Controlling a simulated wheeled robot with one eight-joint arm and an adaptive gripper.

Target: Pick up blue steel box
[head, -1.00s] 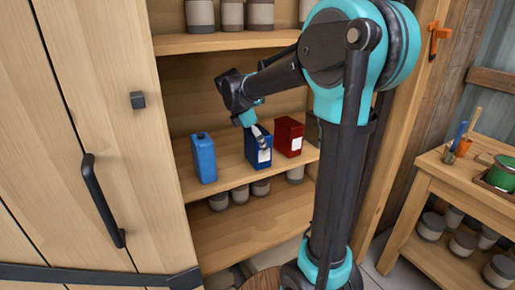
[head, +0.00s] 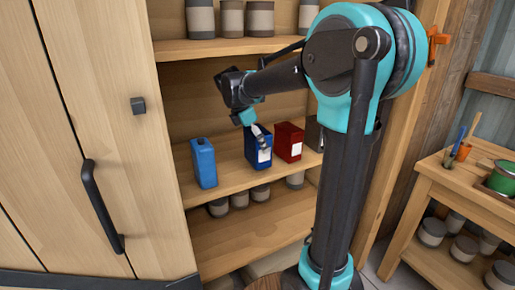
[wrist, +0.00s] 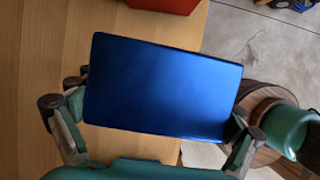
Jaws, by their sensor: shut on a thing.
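The blue steel box (head: 251,150), dark blue with a white label, is on the middle shelf of the cabinet, between a lighter blue can and a red box. My gripper (head: 257,130) reaches down onto it from above. In the wrist view the blue box (wrist: 163,88) fills the middle, with a finger of my gripper (wrist: 155,128) against each side. The gripper is shut on it. Whether its base still touches the shelf is hard to tell.
A lighter blue can (head: 203,163) stands to the left and a red box (head: 289,142) close to the right. Grey jars (head: 239,197) stand on the shelf below. The upper shelf (head: 228,47) is overhead. A wooden side table (head: 450,188) is at right.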

